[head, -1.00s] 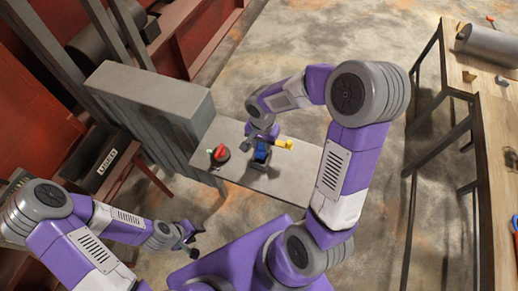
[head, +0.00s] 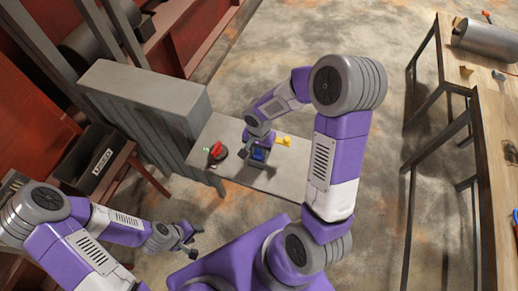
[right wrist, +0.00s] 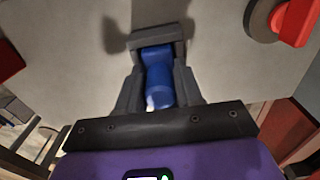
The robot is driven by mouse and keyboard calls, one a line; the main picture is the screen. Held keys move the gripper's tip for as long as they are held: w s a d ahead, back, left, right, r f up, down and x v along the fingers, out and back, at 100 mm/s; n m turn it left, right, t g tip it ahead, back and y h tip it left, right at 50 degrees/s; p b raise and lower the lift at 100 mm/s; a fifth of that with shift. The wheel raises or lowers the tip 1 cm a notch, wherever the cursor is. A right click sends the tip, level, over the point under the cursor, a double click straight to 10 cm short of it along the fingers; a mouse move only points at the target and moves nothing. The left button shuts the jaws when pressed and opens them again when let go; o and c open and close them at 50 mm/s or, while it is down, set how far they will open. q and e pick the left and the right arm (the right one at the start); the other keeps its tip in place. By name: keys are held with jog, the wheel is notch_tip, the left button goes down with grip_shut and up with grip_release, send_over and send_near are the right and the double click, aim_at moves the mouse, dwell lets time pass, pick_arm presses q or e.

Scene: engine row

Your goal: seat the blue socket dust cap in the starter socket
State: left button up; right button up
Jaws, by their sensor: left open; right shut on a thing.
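The blue socket dust cap (right wrist: 158,78) is between the fingers of my right gripper (right wrist: 160,88) in the right wrist view. It also shows as a small blue patch (head: 259,155) in the head view. My right gripper (head: 257,152) is shut on it, low over the grey bench. A dark grey block (right wrist: 160,49) lies at the cap's far end; I cannot tell whether it is the starter socket or whether the cap is in it. My left gripper (head: 190,238) is open and empty, well away at the lower left.
A red switch on a dark round base (head: 217,152) stands left of my right gripper on the grey bench (head: 290,178). A yellow piece (head: 284,141) lies just right of it. A tall grey cabinet (head: 150,95) rises behind left. A wooden table (head: 485,150) is far right.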

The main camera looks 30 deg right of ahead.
jog(key=shift+s+f, duration=0.15)
jog(key=shift+f, duration=0.15)
jog(key=o, duration=1)
jog(key=shift+a, duration=0.1)
jog(key=shift+o, duration=0.2)
jog(key=shift+f, duration=0.1)
jog(key=shift+s, duration=0.15)
jog(key=shift+r+p, duration=0.35)
jog(key=shift+p, duration=0.1)
jog(key=r, duration=0.4)
jog(key=r+p, duration=0.1)
jog(key=r, duration=0.3)
jog(key=r+p, duration=0.1)
jog(key=r, duration=0.3)
jog(key=shift+w+r, duration=0.2)
jog(key=shift+w, duration=0.05)
